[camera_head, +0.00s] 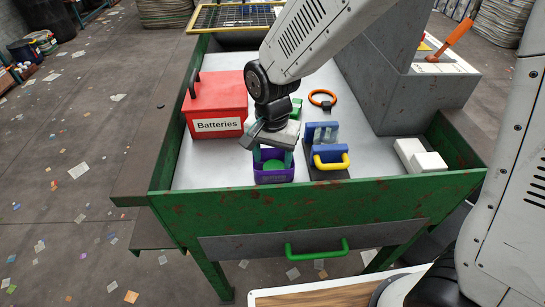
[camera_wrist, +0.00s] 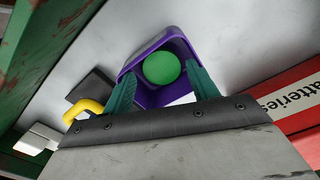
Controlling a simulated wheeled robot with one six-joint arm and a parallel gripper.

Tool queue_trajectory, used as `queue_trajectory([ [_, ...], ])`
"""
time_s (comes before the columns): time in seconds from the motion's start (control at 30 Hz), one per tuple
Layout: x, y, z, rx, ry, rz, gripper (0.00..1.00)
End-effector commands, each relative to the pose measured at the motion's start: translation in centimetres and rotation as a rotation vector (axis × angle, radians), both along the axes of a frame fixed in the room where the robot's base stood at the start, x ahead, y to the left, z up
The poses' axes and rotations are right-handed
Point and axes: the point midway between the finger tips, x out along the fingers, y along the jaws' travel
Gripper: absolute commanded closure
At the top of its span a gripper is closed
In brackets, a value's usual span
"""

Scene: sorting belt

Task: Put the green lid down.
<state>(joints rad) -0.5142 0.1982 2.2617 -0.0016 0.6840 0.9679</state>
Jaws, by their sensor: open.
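The green lid (camera_wrist: 161,68) shows as a round green piece inside a small purple bin (camera_wrist: 148,46) in the wrist view. In the head view the lid (camera_head: 273,165) is partly visible within the purple bin (camera_head: 273,179), near the front edge of the table. My gripper (camera_head: 273,157) is directly above the bin with its teal fingers pointing down. In the wrist view the fingers of my gripper (camera_wrist: 160,78) are apart on either side of the lid, with the lid visible between them. They appear clear of it.
A red Batteries box (camera_head: 217,105) stands left of the bin. A blue block fixture (camera_head: 322,134) and a yellow-handled piece (camera_head: 331,160) stand close to its right. An orange ring (camera_head: 322,99) lies behind. The green table edge (camera_head: 320,195) is in front.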

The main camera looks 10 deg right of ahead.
Motion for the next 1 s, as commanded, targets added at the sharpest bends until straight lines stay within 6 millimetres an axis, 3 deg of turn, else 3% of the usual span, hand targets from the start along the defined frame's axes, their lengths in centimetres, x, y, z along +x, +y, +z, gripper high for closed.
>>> queue_trajectory([
  [0.5, 0.1, 0.1, 10.4, 0.002, -0.004, 0.0, 0.41],
  [0.7, 0.0, 0.0, 12.3, 0.0, -0.001, 0.0, 0.41],
  [1.0, -0.2, -0.7, 12.9, 0.002, -0.004, 0.006, 0.41],
])
